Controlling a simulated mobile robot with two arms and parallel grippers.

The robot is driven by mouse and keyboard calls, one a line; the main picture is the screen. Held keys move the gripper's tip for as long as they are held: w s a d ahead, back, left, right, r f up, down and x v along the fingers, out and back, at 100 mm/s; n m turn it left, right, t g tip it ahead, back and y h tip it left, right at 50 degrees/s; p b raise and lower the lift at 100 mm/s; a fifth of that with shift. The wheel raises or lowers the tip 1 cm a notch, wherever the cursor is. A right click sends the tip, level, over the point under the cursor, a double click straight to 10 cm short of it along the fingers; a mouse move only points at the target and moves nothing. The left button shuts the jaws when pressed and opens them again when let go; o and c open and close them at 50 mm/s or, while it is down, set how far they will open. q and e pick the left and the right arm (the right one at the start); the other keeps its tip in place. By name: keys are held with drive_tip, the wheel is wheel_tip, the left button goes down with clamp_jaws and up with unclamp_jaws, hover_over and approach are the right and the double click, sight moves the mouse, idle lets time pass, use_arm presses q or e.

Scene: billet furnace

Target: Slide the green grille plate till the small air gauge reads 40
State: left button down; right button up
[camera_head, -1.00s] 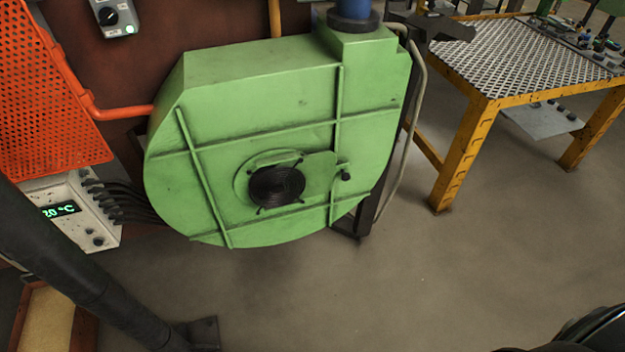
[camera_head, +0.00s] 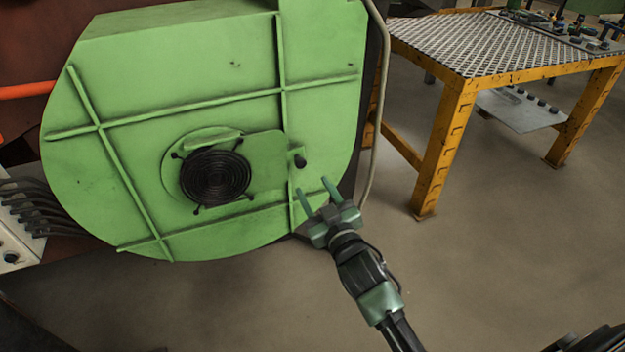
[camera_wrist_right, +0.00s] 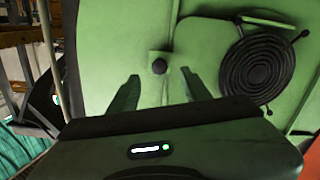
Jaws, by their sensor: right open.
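The green grille plate (camera_head: 262,150) lies on the face of the green blower housing, beside a round black grille (camera_head: 216,176). A black knob (camera_head: 300,161) sits at the plate's right end. My right gripper (camera_head: 315,189) is open and empty, just below and right of the knob. In the right wrist view the knob (camera_wrist_right: 159,66) shows beyond and between the two fingertips (camera_wrist_right: 158,82), apart from them. The grille (camera_wrist_right: 257,68) is at the right there. I see no small air gauge in either view now. My left gripper is not in view.
The green housing (camera_head: 200,95) fills the left, with raised ribs. A yellow-framed table (camera_head: 447,150) with a mesh top stands at the right. A grey pipe (camera_head: 380,110) runs down the housing's right side. The floor (camera_head: 480,270) in front is clear.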

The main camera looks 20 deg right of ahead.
sight(301, 165)
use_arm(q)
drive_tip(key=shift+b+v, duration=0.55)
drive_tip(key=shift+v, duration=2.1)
use_arm(e)
drive_tip(key=shift+w+a+r, duration=0.1)
drive_tip(key=shift+w+r, duration=0.05)
drive_tip(key=shift+w, duration=1.15)
drive_tip(key=shift+w+r, duration=0.2)
drive_tip(key=shift+w, duration=1.1)
drive_tip(key=shift+w+a+r, duration=0.1)
drive_tip(key=shift+w+r, duration=0.05)
drive_tip(key=shift+w, duration=1.15)
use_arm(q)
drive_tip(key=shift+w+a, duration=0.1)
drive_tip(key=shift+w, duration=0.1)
use_arm(e)
clamp_jaws()
drive_tip(key=shift+f, duration=0.1)
